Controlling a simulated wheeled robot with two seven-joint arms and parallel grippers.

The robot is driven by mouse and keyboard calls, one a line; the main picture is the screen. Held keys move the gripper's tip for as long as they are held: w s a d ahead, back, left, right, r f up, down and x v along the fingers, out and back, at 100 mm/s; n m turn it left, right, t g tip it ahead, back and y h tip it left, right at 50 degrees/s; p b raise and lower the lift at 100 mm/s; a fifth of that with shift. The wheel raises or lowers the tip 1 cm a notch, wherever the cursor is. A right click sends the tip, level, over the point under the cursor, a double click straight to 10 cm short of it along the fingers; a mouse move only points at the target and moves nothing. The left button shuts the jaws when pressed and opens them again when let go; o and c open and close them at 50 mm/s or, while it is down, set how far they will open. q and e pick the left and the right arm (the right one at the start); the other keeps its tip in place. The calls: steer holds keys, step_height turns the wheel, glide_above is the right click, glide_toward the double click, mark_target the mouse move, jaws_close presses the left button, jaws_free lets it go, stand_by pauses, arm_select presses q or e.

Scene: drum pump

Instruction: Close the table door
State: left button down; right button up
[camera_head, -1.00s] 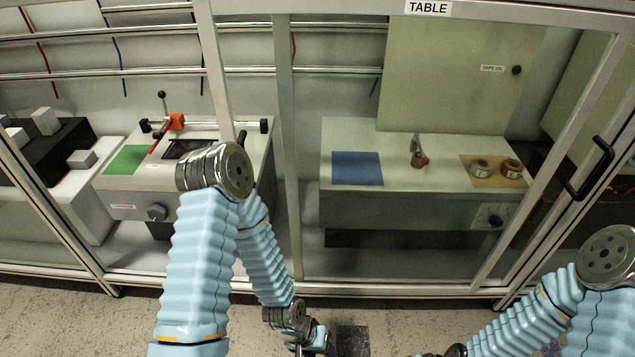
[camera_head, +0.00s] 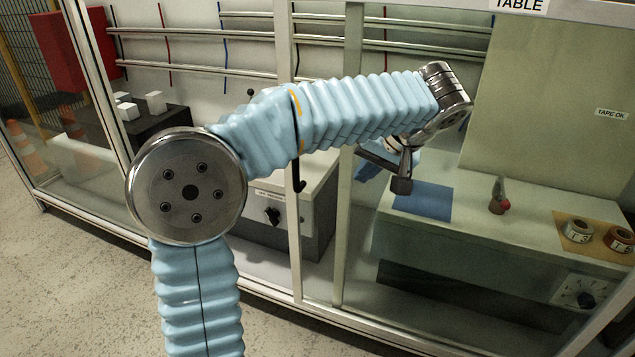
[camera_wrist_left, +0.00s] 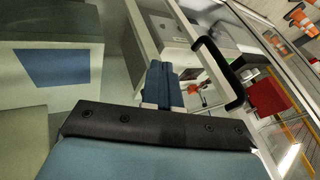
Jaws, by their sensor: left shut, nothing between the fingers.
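The glass-paned table door shows under the TABLE sign (camera_head: 520,5) in the head view, with narrow metal uprights (camera_head: 348,230) at its left side. A black bar handle (camera_head: 298,172) hangs on the left upright, its upper part hidden behind my left arm. In the left wrist view the handle (camera_wrist_left: 222,72) stands just right of my left gripper (camera_wrist_left: 160,72), which is shut and empty. My left gripper (camera_head: 366,170) shows small and partly hidden in the head view, right of the handle and apart from it. My right gripper is out of view.
Behind the glass stand a white bench (camera_head: 480,225) with a blue square (camera_head: 424,201), a small red-tipped tool (camera_head: 498,197) and tape rolls (camera_head: 578,231). Grey floor (camera_head: 80,250) lies free at the left. A red cabinet (camera_head: 55,50) and orange cones stand further back.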

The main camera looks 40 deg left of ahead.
mark_target(332, 176)
arm_select(q)
step_height(332, 176, up, 3)
steer(key=s+a+n, duration=0.1)
steer(key=s+a, duration=0.1)
steer(key=shift+y, duration=0.3)
steer(key=b+x, duration=0.2)
steer(key=x, duration=0.6)
steer(key=shift+a+f, duration=0.15)
steer(key=shift+f, duration=0.05)
steer(key=a, duration=0.2)
steer(key=s+a, duration=0.1)
steer(key=shift+a+f, duration=0.1)
steer(key=shift+f, duration=0.15)
steer(key=shift+s+a, duration=0.25)
steer(key=shift+a, duration=0.25)
